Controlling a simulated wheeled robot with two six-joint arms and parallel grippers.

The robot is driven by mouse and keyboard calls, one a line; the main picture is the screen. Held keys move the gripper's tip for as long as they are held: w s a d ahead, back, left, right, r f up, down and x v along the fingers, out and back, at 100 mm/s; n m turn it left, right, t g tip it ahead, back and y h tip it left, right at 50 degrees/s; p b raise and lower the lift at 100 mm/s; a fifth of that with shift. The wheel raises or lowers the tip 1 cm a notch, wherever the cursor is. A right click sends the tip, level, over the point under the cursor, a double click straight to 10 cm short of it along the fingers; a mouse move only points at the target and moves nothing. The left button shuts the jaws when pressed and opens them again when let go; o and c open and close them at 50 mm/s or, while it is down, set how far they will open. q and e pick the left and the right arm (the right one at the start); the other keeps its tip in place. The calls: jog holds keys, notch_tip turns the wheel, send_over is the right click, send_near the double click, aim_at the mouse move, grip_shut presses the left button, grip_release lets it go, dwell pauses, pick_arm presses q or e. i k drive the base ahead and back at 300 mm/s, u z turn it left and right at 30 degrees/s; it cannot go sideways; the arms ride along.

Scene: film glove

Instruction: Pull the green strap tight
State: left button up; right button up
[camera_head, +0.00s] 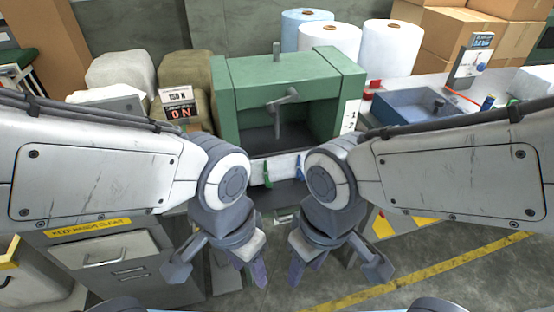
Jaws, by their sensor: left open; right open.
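A narrow green strap (268,174) shows across a white roll-like piece (284,167) at the front of the green press, between my two arms. A second, blue-green band (299,167) sits to its right, partly hidden by my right arm. My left gripper (250,273) is open and empty, pointing down, in front of and below the green strap. My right gripper (306,269) is open and empty, also pointing down, a little to the right. Neither gripper touches the strap.
The green press (290,75) with a crank handle stands behind. A grey drawer cabinet (115,262) stands at left. White rolls (389,48) and cardboard boxes are at the back. The floor at front right is clear.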

aim_at(269, 185)
jog(key=u, duration=1.85)
jog(key=k, duration=0.95)
jog(key=z, duration=1.4)
jog(key=i, duration=0.5)
jog(key=u, duration=0.05)
